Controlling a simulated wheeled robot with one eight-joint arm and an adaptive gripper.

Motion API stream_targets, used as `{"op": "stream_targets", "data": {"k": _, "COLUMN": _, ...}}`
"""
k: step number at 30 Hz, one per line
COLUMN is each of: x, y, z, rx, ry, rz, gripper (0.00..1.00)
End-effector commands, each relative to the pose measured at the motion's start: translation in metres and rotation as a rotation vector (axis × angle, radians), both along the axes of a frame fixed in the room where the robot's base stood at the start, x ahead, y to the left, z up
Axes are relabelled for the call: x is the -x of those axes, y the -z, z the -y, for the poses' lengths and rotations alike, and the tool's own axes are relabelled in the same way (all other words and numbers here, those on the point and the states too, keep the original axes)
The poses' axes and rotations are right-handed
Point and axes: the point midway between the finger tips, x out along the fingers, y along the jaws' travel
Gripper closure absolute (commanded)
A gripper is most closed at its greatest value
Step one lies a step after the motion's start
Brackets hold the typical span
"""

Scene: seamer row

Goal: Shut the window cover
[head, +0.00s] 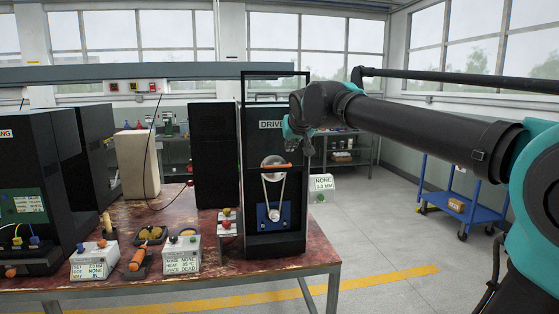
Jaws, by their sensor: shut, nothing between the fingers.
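The black cabinet labelled DRIVE (257,142) stands at the right end of the red-brown bench. Its front is open, showing a pulley (273,168), a pale belt and a blue motor block (273,216). A thin black frame (275,74) stands up above the cabinet top; it looks like the window cover, swung up, with the room visible through it. My gripper (308,152) is shut and empty, pointing down at the cabinet's upper right side. Whether it touches the cabinet cannot be told. My wrist hides part of the frame's right side.
Several small boxes with labels and knobs, including a white one (182,254), sit on the bench (200,280) left of the cabinet. More dark cabinets stand at the left. A blue cart (462,206) stands on the right. The floor between is clear.

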Motion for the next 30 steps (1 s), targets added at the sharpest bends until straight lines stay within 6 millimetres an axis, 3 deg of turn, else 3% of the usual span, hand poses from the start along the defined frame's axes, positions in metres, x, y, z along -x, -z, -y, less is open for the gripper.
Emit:
{"op": "stream_targets", "data": {"k": 3, "x": -0.001, "y": -0.019, "z": -0.013, "rx": -0.01, "ry": -0.017, "rz": 0.019, "gripper": 1.0}}
{"op": "stream_targets", "data": {"k": 7, "x": -0.008, "y": -0.018, "z": -0.017, "rx": -0.013, "ry": -0.019, "rz": 0.024, "gripper": 1.0}}
{"op": "stream_targets", "data": {"k": 23, "x": -0.084, "y": 0.038, "z": -0.038, "rx": -0.011, "ry": -0.017, "rz": 0.023, "gripper": 1.0}}
{"op": "stream_targets", "data": {"k": 30, "x": -0.086, "y": 0.068, "z": -0.039, "rx": -0.012, "ry": -0.018, "rz": 0.023, "gripper": 1.0}}
